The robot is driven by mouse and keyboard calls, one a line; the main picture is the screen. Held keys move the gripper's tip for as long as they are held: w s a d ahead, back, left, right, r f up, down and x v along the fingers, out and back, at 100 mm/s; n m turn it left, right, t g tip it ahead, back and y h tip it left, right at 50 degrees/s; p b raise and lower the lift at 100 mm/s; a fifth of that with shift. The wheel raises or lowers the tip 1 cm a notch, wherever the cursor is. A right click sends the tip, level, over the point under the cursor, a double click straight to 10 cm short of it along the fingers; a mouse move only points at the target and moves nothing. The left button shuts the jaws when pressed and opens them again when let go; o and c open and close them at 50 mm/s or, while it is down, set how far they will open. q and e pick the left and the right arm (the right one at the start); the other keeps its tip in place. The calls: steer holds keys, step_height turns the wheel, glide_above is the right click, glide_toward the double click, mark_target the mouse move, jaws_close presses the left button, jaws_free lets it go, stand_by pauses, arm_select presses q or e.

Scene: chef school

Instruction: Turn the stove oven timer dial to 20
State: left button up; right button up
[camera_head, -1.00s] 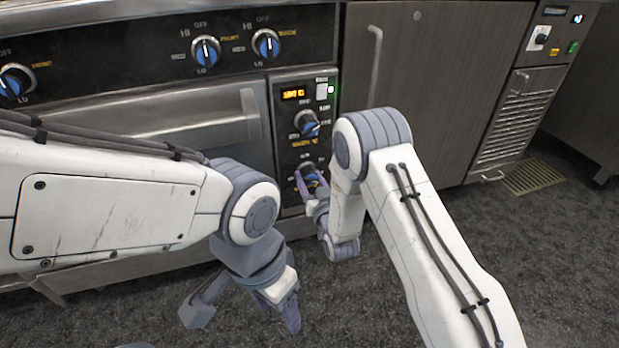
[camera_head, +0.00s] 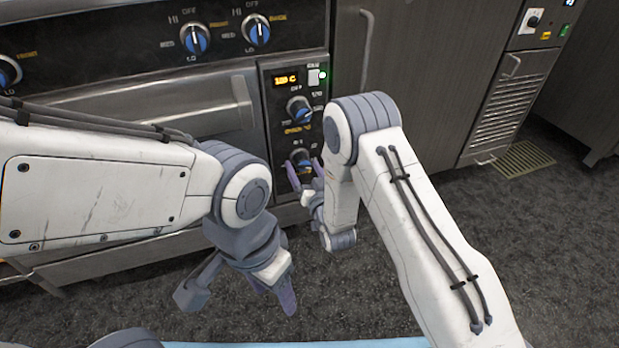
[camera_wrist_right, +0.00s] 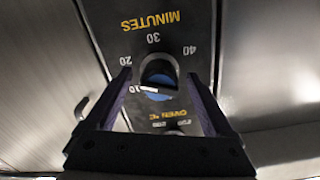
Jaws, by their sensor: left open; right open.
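The timer dial (camera_head: 301,157) is the lower blue-and-black knob on the narrow oven control panel. In the right wrist view the dial (camera_wrist_right: 158,74) appears upside down, with "MINUTES" and the numbers 10, 20, 30 and 40 around it. A white mark shows on its blue face near the 10, but the exact setting is unclear. My right gripper (camera_head: 305,174) is open, its purple fingers on either side of the dial. In the wrist view the gripper (camera_wrist_right: 164,95) shows a finger on each side; contact is not clear. My left gripper (camera_head: 240,296) is open and empty, low over the floor.
The oven temperature dial (camera_head: 299,109) sits above the timer, below an orange display (camera_head: 286,80). Blue stove knobs (camera_head: 195,39) line the upper panel. The oven handle (camera_head: 150,122) is to the left. A steel cabinet (camera_head: 425,90) stands right. The floor (camera_head: 420,190) is clear.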

steer(key=p+v, duration=0.2)
steer(key=v, duration=0.7)
steer(key=shift+r, duration=0.1)
steer(key=w+a+n+p, duration=0.1)
steer(key=w+n+p, duration=0.1)
steer(key=w, duration=0.1)
steer(key=w+n+p, duration=0.3)
steer(key=w+a+n+p, duration=0.1)
steer(key=w+n+p, duration=0.1)
steer(key=w+p, duration=0.1)
steer(key=shift+a+r+n, duration=0.25)
steer(key=shift+a+n, duration=0.05)
steer(key=shift+a, duration=0.05)
steer(key=shift+w+a, duration=0.25)
steer(key=shift+w, duration=0.35)
